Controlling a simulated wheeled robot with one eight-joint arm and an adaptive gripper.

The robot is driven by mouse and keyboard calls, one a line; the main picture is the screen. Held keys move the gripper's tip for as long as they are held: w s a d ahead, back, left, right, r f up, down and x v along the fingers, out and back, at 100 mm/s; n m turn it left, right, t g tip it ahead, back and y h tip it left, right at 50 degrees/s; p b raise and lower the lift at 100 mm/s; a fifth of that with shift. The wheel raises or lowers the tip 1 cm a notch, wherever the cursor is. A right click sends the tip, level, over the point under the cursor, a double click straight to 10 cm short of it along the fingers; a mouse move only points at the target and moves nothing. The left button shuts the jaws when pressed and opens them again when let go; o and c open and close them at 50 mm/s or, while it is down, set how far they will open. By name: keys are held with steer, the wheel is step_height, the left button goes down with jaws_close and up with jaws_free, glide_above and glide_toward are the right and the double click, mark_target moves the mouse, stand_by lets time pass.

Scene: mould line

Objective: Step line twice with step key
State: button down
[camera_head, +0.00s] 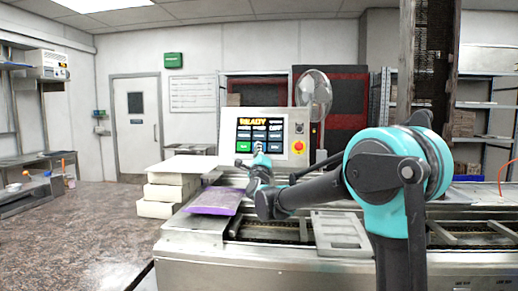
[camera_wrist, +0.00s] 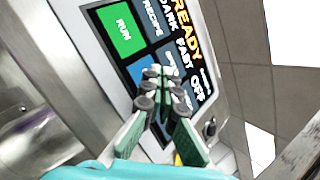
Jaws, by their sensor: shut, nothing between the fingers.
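The control panel (camera_head: 226,132) stands upright behind the line, with a lit touch screen (camera_head: 243,135) reading READY at the top. My gripper (camera_head: 258,147) is in front of the lower middle of the screen. In the wrist view my gripper (camera_wrist: 160,78) is shut and empty, its fingertips over the key area. There a green RUN key (camera_wrist: 123,27) and a dark RECIPE key (camera_wrist: 153,17) are clear. A brighter blue key (camera_wrist: 138,68) is partly hidden by the fingertips, and its label cannot be read. I cannot tell whether the fingertips touch the screen.
A red emergency button (camera_head: 298,146) sits on the panel right of the screen. A purple bag (camera_head: 216,201) lies on the line's left end, and a pale mould tray (camera_head: 340,231) lies nearer. White blocks (camera_head: 168,194) are stacked at left. Open floor (camera_head: 90,225) lies farther left.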

steer(key=shift+w+f, duration=0.1)
steer(key=shift+w, duration=0.15)
stand_by(0.6)
steer(key=shift+s+r, duration=0.25)
steer(key=shift+s, duration=0.45)
steer(key=shift+s, duration=0.1)
steer(key=shift+s+a+r, duration=0.1)
steer(key=shift+s+r, duration=0.15)
steer(key=shift+s, duration=0.5)
steer(key=shift+s+d+r, duration=0.1)
steer(key=shift+s+r, duration=0.2)
steer(key=shift+s, duration=0.45)
steer(key=shift+s+a+r, duration=0.1)
steer(key=shift+s+r, duration=0.15)
steer(key=shift+s, duration=0.5)
